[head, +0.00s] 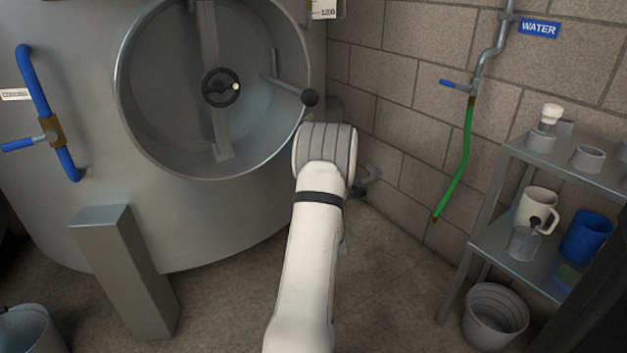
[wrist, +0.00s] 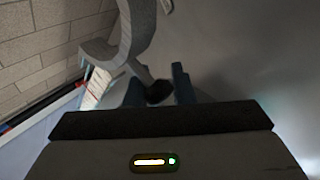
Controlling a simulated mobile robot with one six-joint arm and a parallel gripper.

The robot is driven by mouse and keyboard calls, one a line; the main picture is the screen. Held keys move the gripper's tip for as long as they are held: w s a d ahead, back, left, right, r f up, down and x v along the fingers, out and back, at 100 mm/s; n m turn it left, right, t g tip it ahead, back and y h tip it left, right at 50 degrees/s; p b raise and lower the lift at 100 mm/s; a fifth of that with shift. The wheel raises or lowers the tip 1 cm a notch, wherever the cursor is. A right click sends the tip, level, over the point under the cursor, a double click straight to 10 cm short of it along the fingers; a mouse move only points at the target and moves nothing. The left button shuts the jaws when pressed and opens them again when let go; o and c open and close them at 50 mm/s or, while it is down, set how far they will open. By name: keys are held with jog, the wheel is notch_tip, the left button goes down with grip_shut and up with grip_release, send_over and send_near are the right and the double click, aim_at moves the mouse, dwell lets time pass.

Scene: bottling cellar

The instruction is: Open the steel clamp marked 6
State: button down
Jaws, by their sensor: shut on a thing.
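In the wrist view my gripper (wrist: 158,88) has its two dark fingers on either side of a small black end piece (wrist: 157,93), shut on it. This black piece sits at the end of a curved grey steel part (wrist: 126,40), which looks like the clamp. No number 6 is readable on it. In the head view my arm hides the gripper and what it holds. A grey fitting (head: 368,179) shows low on the tank's right side, just beyond my wrist; I cannot tell whether it is the same part.
A green hose (head: 460,160) hangs on the wall. A shelf (head: 500,250) with vessels and a bucket (head: 495,318) stand at right.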

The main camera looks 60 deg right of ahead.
jog(key=shift+d, duration=0.2)
jog(key=c, duration=1.2)
grip_release()
jog(key=shift+f, duration=0.1)
jog(key=p+v, duration=0.2)
jog(key=v, duration=0.6)
